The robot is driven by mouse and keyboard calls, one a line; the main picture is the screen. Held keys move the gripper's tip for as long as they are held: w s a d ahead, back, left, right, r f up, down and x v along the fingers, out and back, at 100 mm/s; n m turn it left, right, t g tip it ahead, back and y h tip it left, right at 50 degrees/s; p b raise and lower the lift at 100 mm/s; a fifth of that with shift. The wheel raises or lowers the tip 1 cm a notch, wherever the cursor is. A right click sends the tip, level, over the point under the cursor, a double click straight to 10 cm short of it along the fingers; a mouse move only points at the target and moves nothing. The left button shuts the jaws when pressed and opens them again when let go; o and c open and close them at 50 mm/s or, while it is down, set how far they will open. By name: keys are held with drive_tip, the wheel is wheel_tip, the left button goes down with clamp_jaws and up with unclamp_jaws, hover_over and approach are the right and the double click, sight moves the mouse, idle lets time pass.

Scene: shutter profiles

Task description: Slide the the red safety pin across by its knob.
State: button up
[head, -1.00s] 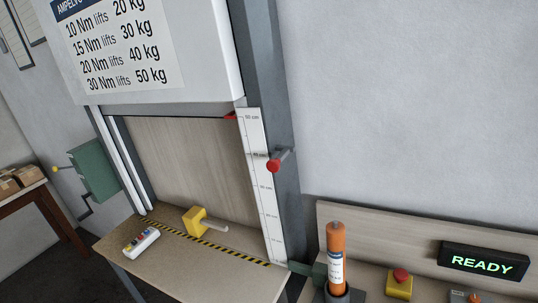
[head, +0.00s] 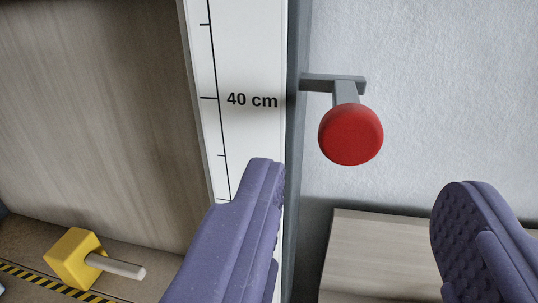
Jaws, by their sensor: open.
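The red safety pin's round knob (head: 350,136) shows at upper centre right, on a grey stem that comes out of a grey bracket (head: 333,83) on the side of the frame post. My gripper (head: 362,195) is open, with one purple finger on each side of the picture below the knob. The knob appears between and above the two fingertips. Nothing is between the fingers, and neither finger appears to touch the knob.
A white height scale (head: 245,60) marked 40 cm runs along the grey post (head: 295,150) left of the knob. A yellow block with a pale rod (head: 77,259) lies lower left near a striped line. A wooden panel (head: 375,250) stands behind the fingers. The wall right of the knob is bare.

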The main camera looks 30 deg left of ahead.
sight(349, 136)
drive_tip(key=x, duration=0.7)
drive_tip(key=shift+w, duration=0.25)
drive_tip(key=shift+a, duration=0.1)
clamp_jaws()
